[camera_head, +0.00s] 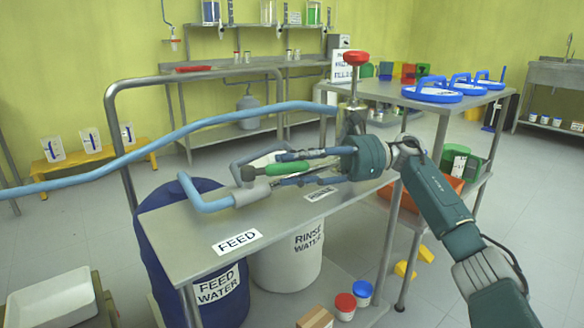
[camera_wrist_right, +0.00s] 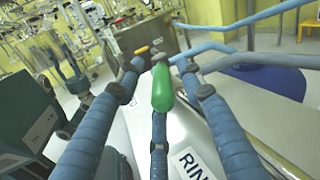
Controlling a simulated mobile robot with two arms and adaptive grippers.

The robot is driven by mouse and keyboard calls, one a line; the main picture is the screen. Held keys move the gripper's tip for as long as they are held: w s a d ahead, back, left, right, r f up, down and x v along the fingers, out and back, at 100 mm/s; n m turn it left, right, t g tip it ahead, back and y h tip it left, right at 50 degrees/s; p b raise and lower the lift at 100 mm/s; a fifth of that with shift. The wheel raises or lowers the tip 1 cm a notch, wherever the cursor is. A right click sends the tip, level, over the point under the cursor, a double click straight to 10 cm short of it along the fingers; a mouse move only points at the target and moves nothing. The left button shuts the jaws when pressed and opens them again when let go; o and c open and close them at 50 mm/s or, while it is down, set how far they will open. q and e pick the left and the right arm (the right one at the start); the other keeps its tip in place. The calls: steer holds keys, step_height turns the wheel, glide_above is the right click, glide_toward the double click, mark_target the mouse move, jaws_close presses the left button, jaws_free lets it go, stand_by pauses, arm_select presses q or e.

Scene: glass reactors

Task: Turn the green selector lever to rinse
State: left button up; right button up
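The green selector lever (camera_head: 287,168) extends to the right from a grey valve body (camera_head: 250,190) on the steel bench, roughly toward the RINSE side. The FEED label (camera_head: 237,242) lies at the near end of the bench, the RINSE label (camera_head: 320,193) farther right. My right gripper (camera_head: 281,169) reaches in from the right, its blue fingers spread around the lever. In the right wrist view the green lever (camera_wrist_right: 162,88) sits between the fingertips, with visible gaps at both sides; contact with the middle finger cannot be told. My left gripper is not in view.
Light blue pipes (camera_head: 205,195) and a long blue hose (camera_head: 190,130) run beside the valve. A red-topped valve (camera_head: 356,58) rises behind my right wrist. A blue FEED WATER drum (camera_head: 180,225) and white RINSE WATER drum (camera_head: 285,268) stand below.

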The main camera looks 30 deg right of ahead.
steer(key=shift+f, duration=0.15)
steer(key=v, duration=1)
steer(key=shift+d, duration=0.1)
steer(key=shift+v, duration=0.95)
